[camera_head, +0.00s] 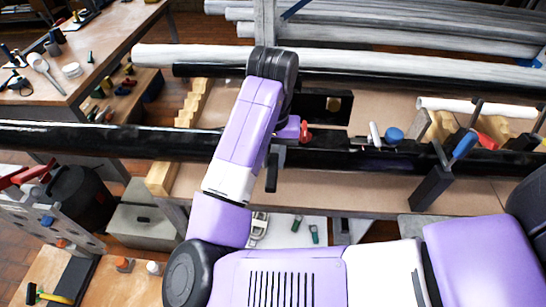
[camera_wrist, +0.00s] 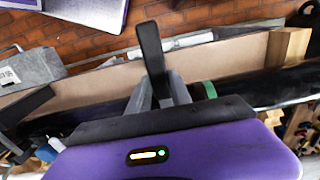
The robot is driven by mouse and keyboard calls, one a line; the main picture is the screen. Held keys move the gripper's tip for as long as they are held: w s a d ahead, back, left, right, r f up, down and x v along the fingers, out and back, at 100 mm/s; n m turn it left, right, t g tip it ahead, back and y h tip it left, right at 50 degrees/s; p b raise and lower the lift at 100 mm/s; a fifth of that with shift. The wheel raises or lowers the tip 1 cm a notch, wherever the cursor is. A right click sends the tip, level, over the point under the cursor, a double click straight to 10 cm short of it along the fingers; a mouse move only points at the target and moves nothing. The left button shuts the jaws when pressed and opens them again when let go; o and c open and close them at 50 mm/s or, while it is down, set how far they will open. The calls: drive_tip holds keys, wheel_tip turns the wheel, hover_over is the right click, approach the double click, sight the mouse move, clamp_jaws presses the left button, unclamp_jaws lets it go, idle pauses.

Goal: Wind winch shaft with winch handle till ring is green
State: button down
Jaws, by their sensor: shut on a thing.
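My gripper (camera_wrist: 166,92) shows at the centre of the wrist view, its grey fingers shut on the winch handle, seen as a black bar (camera_wrist: 150,48) rising above them. In the head view, a dark bar (camera_head: 272,172) hangs below my wrist beside the black mast (camera_head: 80,137); it looks like the same handle. A green band (camera_wrist: 209,89), perhaps the ring, shows just right of the fingers. The winch shaft is hidden behind my gripper and arm, and I cannot see how the handle sits on it.
A red part (camera_head: 305,132) and a blue knob (camera_head: 393,135) sit along the mast right of my arm. A blue-handled clamp (camera_head: 432,187) stands further right. Wooden stepped blocks (camera_head: 190,103) are left of my arm. A cluttered bench (camera_head: 100,40) is at upper left.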

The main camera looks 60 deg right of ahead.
drive_tip(key=shift+f+b, duration=0.4)
drive_tip(key=shift+f, duration=0.3)
drive_tip(key=shift+w+a, duration=0.1)
drive_tip(key=shift+w, duration=0.05)
drive_tip(key=w+a+m+b, duration=0.1)
drive_tip(key=w+m+b, duration=0.2)
drive_tip(key=w+m, duration=0.5)
drive_tip(key=shift+w+a, duration=0.3)
drive_tip(key=shift+w, duration=0.3)
idle(0.4)
drive_tip(key=shift+s, duration=0.1)
idle(0.3)
